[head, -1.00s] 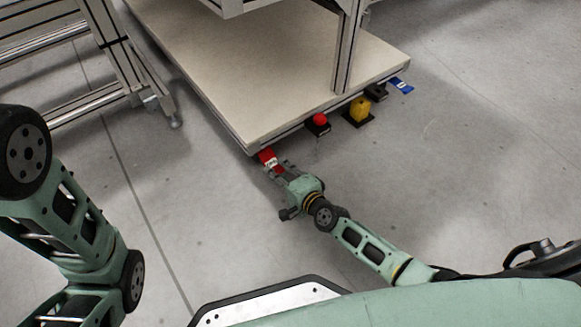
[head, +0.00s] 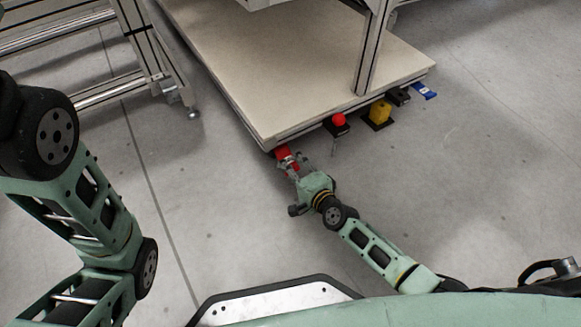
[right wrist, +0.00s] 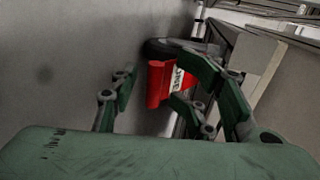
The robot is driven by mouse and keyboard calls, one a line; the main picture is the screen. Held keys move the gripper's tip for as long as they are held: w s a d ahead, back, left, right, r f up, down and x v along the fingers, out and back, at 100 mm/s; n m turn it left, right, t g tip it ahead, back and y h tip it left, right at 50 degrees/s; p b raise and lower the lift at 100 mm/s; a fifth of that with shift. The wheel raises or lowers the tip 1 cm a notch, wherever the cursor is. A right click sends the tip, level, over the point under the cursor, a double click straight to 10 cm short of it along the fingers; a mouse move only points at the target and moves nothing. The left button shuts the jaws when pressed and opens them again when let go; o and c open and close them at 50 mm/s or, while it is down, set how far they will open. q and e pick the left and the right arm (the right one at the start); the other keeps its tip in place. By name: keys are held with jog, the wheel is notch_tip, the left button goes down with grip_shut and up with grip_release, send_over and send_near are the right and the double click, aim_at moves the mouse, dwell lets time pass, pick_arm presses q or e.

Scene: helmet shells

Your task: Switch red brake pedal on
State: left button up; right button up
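The red brake pedal (head: 283,153) with a white label sits low under the near corner of the platform. In the right wrist view the red pedal (right wrist: 158,84) is in front of a dark caster wheel (right wrist: 170,47), between and just beyond my fingers. My right gripper (head: 293,169) is at the pedal, its fingers spread on either side. In the right wrist view the right gripper (right wrist: 165,95) is open; I cannot tell whether a finger touches the pedal. My left arm shows at the left of the head view, but its gripper is out of view.
The beige platform (head: 290,75) with a metal post (head: 370,50) stands above the pedal. Along its right side are a red button (head: 338,121), a yellow box (head: 379,113) and a blue item (head: 425,91). A metal frame (head: 70,50) stands at upper left. The surrounding floor is clear.

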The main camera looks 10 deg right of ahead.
jog(key=s+d, duration=0.1)
jog(key=s, duration=0.3)
jog(key=s+d, duration=0.2)
jog(key=s, duration=0.2)
jog(key=s+d, duration=0.1)
jog(key=s, duration=0.3)
jog(key=shift+s+d+r, duration=0.15)
jog(key=shift+d, duration=0.05)
